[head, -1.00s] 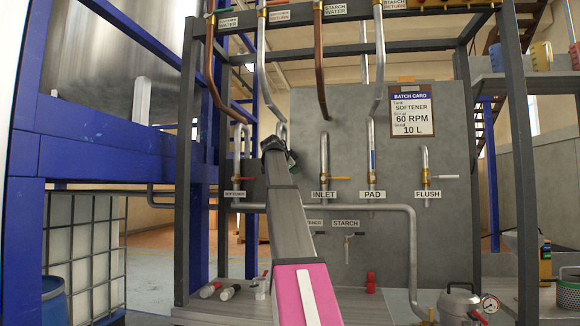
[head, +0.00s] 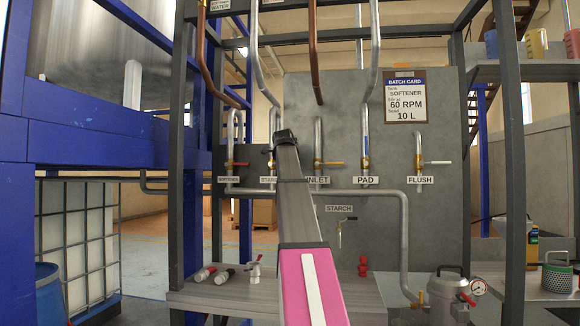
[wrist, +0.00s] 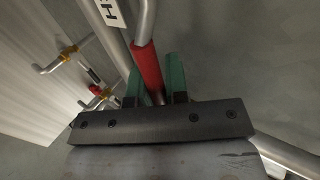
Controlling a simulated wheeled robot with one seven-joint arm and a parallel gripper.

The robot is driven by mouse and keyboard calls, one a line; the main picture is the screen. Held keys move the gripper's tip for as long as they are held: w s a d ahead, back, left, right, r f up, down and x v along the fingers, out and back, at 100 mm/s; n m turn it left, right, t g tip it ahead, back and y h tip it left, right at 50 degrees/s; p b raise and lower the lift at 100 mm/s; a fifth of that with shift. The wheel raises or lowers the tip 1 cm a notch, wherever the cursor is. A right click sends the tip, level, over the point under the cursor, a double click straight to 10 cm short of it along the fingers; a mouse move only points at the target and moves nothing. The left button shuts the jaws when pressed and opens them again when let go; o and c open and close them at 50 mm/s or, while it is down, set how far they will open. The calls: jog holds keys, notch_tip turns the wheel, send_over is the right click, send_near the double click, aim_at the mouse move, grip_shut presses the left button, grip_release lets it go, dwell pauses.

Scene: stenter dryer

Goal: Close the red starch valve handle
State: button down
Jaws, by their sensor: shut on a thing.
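In the wrist view a red handle (wrist: 147,68) runs between the two green fingers of my gripper (wrist: 156,84), which is shut on it. A white label (wrist: 110,12) ending in "H" sits on the pipework above it. In the head view my gripper (head: 284,138) is at the starch valve's pipe, beside the partly covered STARCH label (head: 268,180). My arm hides most of that valve and its handle there, so the handle's angle is hard to tell.
The softener valve's red handle (head: 240,164) is close on the left. The INLET valve (head: 318,163) is close on the right, followed by PAD (head: 365,163) and FLUSH (head: 420,162). A lower shelf (head: 205,297) holds loose valve parts.

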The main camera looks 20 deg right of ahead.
jog(key=shift+f, duration=0.15)
jog(key=c, duration=1.1)
grip_release()
jog(key=shift+s, duration=0.1)
jog(key=v, duration=1)
jog(key=shift+s+a+r, duration=0.2)
jog(key=shift+s, duration=0.1)
